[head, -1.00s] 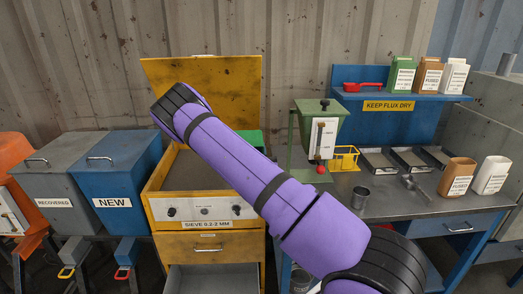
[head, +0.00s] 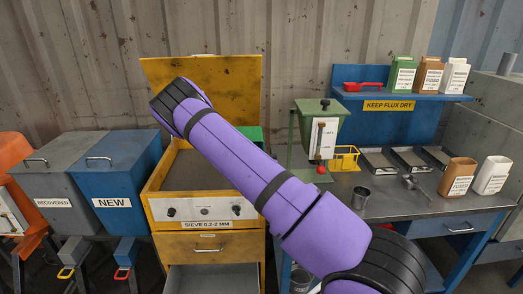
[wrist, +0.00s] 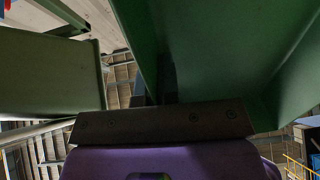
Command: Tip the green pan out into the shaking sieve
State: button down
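The green pan (wrist: 225,45) fills the upper right of the wrist view, very close to the camera; its contents cannot be seen. My gripper (wrist: 166,85) shows there as a dark bar with dark fingers close together at its middle, against the green pan. It looks shut on the pan, though the grip itself is mostly in shadow. In the head view my purple arm hides the gripper, and only a green patch (head: 249,137) shows behind it. The shaking sieve (head: 200,172) is a yellow box with a dark bed and a raised yellow lid, partly behind my arm.
Blue NEW (head: 115,175) and grey RECOVERED (head: 60,170) bins stand left of the sieve. A green hopper (head: 320,130) stands on the bench to the right, near a yellow basket (head: 345,158), small trays and a metal cup (head: 361,195). An open drawer (head: 212,280) sits below the sieve.

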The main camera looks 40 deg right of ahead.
jog(key=w+g, duration=0.1)
jog(key=w+d+g+y, duration=0.1)
jog(key=g, duration=0.1)
jog(key=w+d+g+y, duration=0.1)
jog(key=shift+w+d+r+m+g, duration=0.1)
jog(key=shift+w+r+m+g, duration=0.05)
jog(key=shift+w+m+g, duration=0.2)
jog(key=shift+w+d+r+g+y, duration=0.25)
jog(key=shift+w+d+g+y, duration=0.05)
jog(key=shift+g+y, duration=0.2)
jog(key=shift+w+d+m+g+y, duration=0.15)
jog(key=shift+w+d+g+y, duration=0.4)
jog(key=shift+g, duration=0.45)
jog(key=shift+w+d+m+g+y, duration=0.1)
jog(key=shift+w+d+g+y, duration=0.2)
jog(key=shift+w+g+y, duration=0.4)
jog(key=shift+g, duration=0.25)
jog(key=f+g+y, duration=0.1)
jog(key=w+d+f+g+y, duration=0.1)
jog(key=g, duration=0.1)
jog(key=w+g+y, duration=0.1)
jog(key=g, duration=0.1)
jog(key=shift+w+d+f, duration=0.2)
jog(key=shift+d+f, duration=0.1)
jog(key=shift+f, duration=0.1)
